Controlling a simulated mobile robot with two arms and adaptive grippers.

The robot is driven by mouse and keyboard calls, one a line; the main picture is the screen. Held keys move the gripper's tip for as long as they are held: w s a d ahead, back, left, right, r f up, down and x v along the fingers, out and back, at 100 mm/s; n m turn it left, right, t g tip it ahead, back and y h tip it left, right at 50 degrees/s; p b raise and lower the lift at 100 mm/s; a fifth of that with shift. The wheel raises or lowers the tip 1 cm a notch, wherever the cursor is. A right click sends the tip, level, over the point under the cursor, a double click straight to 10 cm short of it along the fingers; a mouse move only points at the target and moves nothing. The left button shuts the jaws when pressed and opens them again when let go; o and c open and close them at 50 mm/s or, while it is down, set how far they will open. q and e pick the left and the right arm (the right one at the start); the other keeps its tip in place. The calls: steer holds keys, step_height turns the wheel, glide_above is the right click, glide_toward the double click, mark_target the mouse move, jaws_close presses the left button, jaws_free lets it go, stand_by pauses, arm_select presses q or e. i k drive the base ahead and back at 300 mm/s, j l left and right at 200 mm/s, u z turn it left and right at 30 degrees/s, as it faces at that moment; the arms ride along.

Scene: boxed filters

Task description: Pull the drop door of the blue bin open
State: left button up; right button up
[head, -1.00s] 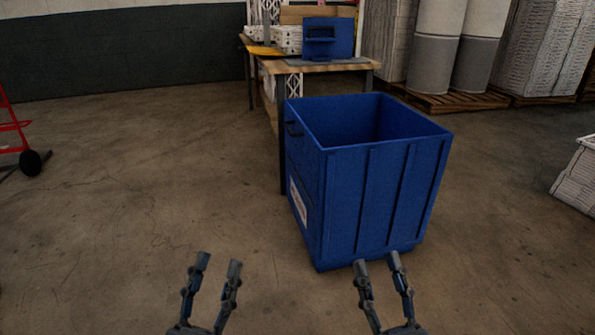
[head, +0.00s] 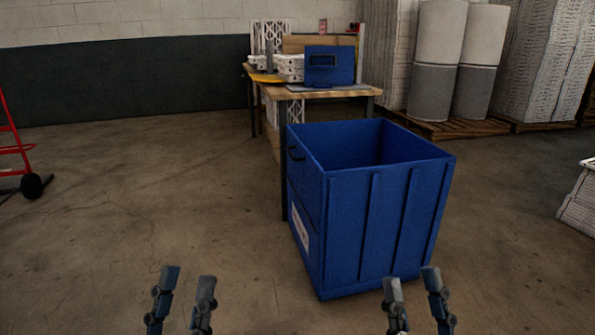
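The blue bin (head: 388,225) stands on the floor right of the middle, open at the top and empty as far as I can see. The door on that side looks shut. My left gripper (head: 188,275) is open and empty, low in the view, left of the bin and apart from it. My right gripper (head: 411,277) is open and empty, in front of the bin's lower edge; I cannot tell its distance from the bin.
A wooden workbench (head: 330,92) with a blue box (head: 330,66) stands behind the bin. A red hand truck (head: 14,150) is at the far left. Large rolls (head: 437,60) on pallets stand at the back right. The floor left of the bin is clear.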

mark_target(304, 172)
steer(key=i+j+z, duration=0.15)
steer(key=i, duration=0.4)
steer(key=i+j+z, duration=0.15)
steer(key=i, duration=0.4)
steer(key=i+j+z, duration=0.2)
steer(key=i+j, duration=0.15)
steer(key=i, duration=0.15)
steer(key=i+j+z, duration=0.15)
steer(key=i+j, duration=0.2)
steer(key=i, duration=0.2)
